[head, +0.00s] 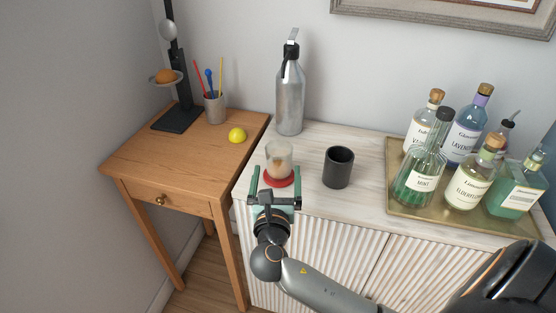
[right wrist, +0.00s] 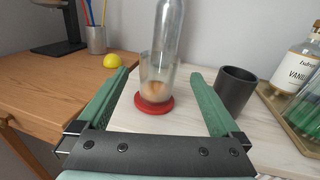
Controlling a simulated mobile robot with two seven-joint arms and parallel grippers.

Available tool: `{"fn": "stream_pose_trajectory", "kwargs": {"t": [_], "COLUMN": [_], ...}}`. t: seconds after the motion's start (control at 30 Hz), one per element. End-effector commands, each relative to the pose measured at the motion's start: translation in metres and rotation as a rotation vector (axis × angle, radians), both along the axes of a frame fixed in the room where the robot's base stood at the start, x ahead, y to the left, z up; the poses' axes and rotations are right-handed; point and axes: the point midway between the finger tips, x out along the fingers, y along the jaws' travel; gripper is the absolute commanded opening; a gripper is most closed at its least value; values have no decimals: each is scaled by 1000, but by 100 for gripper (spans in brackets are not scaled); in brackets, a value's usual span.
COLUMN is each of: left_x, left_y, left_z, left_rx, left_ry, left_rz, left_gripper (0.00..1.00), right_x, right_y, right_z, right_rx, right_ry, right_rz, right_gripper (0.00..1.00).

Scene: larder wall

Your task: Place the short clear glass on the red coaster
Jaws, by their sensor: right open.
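The short clear glass (head: 279,157) stands upright on the red coaster (head: 279,181), near the left end of the pale cabinet top. In the right wrist view the glass (right wrist: 159,76) rests on the coaster (right wrist: 153,106), with a brownish patch low in it that I cannot identify. My right gripper (head: 276,180) is open, its green fingers reaching toward the glass from the front. In the right wrist view, the glass shows between the two fingertips (right wrist: 160,76), apart from both. My left gripper is not in view.
A dark cup (head: 338,167) stands just right of the coaster. A silver bottle (head: 290,92) stands behind the glass. A gold tray (head: 397,197) with several bottles is at the right. The wooden table (head: 160,160) at the left holds a yellow ball (head: 237,135) and a pencil cup (head: 215,108).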

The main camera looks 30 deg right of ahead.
Motion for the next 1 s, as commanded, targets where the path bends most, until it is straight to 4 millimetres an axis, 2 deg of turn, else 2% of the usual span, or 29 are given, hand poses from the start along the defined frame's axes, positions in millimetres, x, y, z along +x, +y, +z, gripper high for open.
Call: {"fn": "stream_pose_trajectory", "kwargs": {"t": [0.1, 0.23, 0.27, 0.37, 0.47, 0.57, 0.7, 0.83, 0.9, 1.0], "left_x": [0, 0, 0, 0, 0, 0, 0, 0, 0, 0], "left_y": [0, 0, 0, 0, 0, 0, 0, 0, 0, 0], "left_z": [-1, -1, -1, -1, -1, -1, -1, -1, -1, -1], "left_rx": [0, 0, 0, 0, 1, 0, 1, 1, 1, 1], "left_ry": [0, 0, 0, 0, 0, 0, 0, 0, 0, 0], "left_rz": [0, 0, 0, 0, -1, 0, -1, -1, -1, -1], "left_gripper": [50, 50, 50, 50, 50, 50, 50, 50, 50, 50], "right_x": [-12, -18, -19, -23, -33, -52, -92, -133, -153, -176], "right_y": [9, 14, 15, 22, 34, 51, 79, 101, 110, 117], "right_z": [-1, -7, -12, -44, -91, -140, -200, -238, -250, -260], "right_rx": [2, 32, 60, 233, 524, 886, 1447, 1954, 2183, 2430], "right_ry": [1, 1, 1, 2, -2, -18, -75, -189, -272, -397], "right_rz": [0, 9, 17, 57, 87, 68, -77, -339, -506, -733], "right_gripper": [100, 100, 100, 100, 100, 100, 100, 100, 100, 100]}}
